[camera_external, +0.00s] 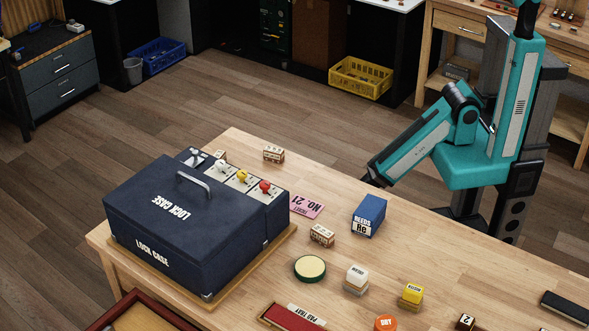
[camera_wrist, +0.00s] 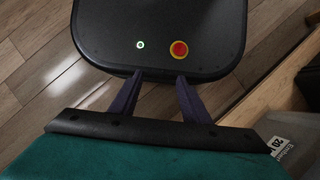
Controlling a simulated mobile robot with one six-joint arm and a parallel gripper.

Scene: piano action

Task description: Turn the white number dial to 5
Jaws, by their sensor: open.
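The white dial (camera_external: 221,167) sits on the light strip along the top of the dark blue lock case (camera_external: 140,207), beside a yellow dial (camera_external: 242,177) and a red dial (camera_external: 265,187). Its numbers are too small to read, so I cannot tell its setting. My gripper (camera_wrist: 156,98) shows in the wrist view with its two dark fingers apart and nothing between them. It points down over part of my own base and the floor. In the external view my arm is to the right of the case, well apart from the dials; the fingers cannot be made out there.
The case stands on a wooden board on the table (camera_external: 450,268). Between arm and dials are a blue reeds box (camera_external: 369,215), a pink No. 21 card (camera_external: 306,206) and small wooden blocks (camera_external: 322,235). Round tins and small boxes stand nearer the front.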

